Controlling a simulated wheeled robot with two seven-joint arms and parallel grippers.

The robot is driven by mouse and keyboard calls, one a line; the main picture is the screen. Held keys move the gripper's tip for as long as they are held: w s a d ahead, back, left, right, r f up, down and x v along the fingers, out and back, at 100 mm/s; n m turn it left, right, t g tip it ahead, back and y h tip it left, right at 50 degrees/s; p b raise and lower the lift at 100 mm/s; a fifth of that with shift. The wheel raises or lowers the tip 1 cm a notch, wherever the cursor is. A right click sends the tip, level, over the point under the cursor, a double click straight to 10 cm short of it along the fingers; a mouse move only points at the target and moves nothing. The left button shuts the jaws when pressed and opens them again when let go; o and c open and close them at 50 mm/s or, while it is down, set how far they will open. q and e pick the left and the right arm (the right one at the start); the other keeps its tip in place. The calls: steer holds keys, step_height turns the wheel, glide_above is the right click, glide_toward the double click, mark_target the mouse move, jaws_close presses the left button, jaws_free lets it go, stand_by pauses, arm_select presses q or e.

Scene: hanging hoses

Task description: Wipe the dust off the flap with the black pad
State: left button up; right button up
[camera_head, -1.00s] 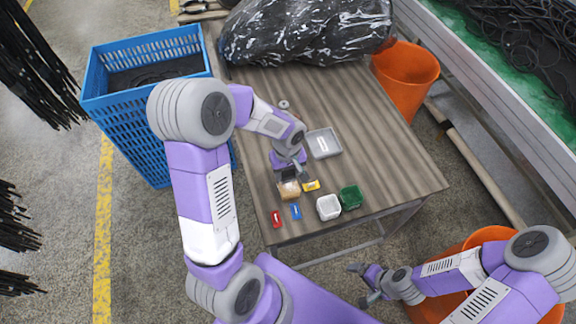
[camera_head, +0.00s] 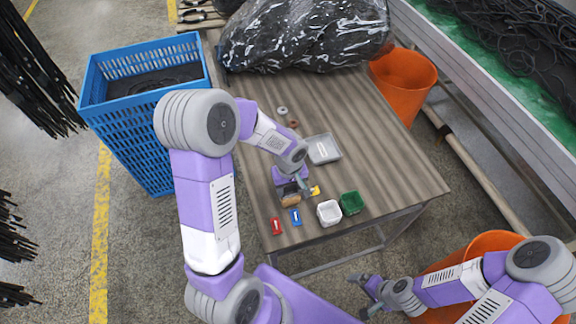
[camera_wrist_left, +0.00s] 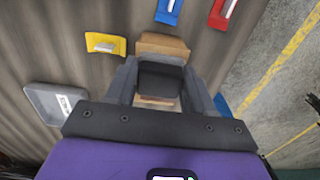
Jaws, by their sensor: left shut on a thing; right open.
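My left gripper (camera_head: 289,189) is over the front left part of the table. In the left wrist view it (camera_wrist_left: 159,85) is shut on the black pad (camera_wrist_left: 160,79). A small tan cardboard box (camera_head: 291,201) lies below it, partly hidden by the gripper and pad. In the wrist view its tan cardboard (camera_wrist_left: 163,43) shows beyond and below the pad. I cannot tell the flap from the rest of the box, nor whether the pad touches it. Dust is too small to make out. My right gripper (camera_head: 362,297) is open and empty, off the table's front edge.
Red (camera_head: 276,226) and blue (camera_head: 295,217) pieces, a yellow piece (camera_head: 315,190), white (camera_head: 329,212) and green (camera_head: 350,202) containers and a grey tray (camera_head: 323,149) surround the box. A black plastic bag (camera_head: 305,35) covers the table's back. The right part is clear.

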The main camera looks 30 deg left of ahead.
arm_select(q)
steer(key=shift+w+a, duration=0.45)
steer(key=shift+a, duration=0.25)
steer(key=shift+w+r+p, duration=0.15)
steer(key=shift+r+p, duration=0.15)
steer(key=shift+p, duration=0.1)
steer(key=shift+w+r+p, duration=0.1)
steer(key=shift+r+p, duration=0.2)
steer(key=shift+r, duration=0.65)
steer(key=shift+s+r+p, duration=0.25)
steer(key=shift+r+p, duration=0.3)
steer(key=shift+r, duration=0.25)
steer(key=shift+r+p, duration=1.45)
steer(key=shift+r, duration=0.6)
arm_select(e)
steer(key=shift+w+a+r, duration=0.1)
steer(key=shift+w+r, duration=0.05)
steer(key=shift+r, duration=0.75)
steer(key=shift+w+a+r, duration=0.1)
steer(key=shift+w+r, duration=0.05)
steer(key=shift+r, duration=0.8)
steer(key=shift+w+r, duration=0.15)
steer(key=shift+r, duration=0.75)
